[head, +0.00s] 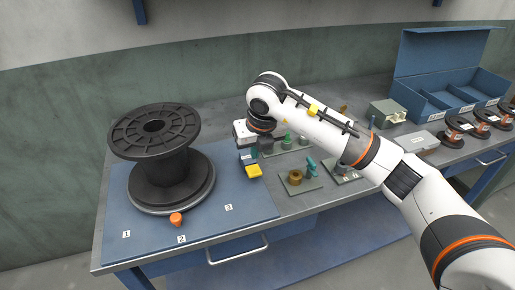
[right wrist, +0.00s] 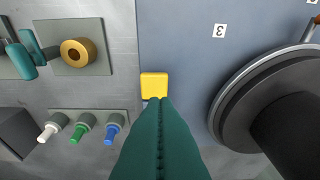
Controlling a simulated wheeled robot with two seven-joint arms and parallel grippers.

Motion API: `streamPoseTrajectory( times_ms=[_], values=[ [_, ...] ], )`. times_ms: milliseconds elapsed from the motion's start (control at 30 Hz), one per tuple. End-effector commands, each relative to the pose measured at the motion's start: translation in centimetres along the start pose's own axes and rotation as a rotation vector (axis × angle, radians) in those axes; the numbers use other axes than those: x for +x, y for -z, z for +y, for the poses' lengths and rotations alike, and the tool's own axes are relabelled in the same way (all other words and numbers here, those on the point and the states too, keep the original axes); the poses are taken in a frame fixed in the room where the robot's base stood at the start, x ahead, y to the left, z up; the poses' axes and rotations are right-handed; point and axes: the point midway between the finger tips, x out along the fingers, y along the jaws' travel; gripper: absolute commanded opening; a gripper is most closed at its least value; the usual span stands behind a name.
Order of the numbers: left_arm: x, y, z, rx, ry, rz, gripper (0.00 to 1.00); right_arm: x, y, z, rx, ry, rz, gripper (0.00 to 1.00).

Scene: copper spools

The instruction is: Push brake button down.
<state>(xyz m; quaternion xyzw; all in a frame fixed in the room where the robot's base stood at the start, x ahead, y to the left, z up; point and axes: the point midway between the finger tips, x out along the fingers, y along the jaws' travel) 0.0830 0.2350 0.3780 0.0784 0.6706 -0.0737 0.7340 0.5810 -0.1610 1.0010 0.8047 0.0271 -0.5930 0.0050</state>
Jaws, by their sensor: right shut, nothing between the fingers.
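No label shows which part is the brake button. The yellow button also shows in the right wrist view (right wrist: 153,86), just beyond the fingertips. An orange knob (head: 176,219) stands at the front of the spool's turntable. My left gripper is not in view.
A big black spool (head: 154,180) stands on the mat's left. Right of the mat are a brass ring on a plate (head: 295,178), a teal part (head: 311,167) and white, green and blue pegs (right wrist: 82,126). A blue box (head: 437,100) and copper spools (head: 455,133) stand farther right.

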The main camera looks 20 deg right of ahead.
Motion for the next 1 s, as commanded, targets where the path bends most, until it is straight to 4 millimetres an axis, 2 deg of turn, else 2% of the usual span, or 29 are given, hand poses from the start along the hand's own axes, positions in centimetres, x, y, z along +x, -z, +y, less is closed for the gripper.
streamPoseTrajectory(
  times_ms=[167, 500, 1000],
  values=[
    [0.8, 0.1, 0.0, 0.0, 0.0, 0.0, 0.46, 0.9, 0.0, 0.8, 0.01, -0.034, -0.002, 0.0],
    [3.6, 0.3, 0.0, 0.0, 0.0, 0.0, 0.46, 5.8, -0.1, 0.8, 0.009, -0.029, -0.002, 0.0],
    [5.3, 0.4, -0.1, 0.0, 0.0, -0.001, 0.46, 8.1, -0.6, 0.8, 0.008, -0.028, -0.001, 0.0]
  ],
)
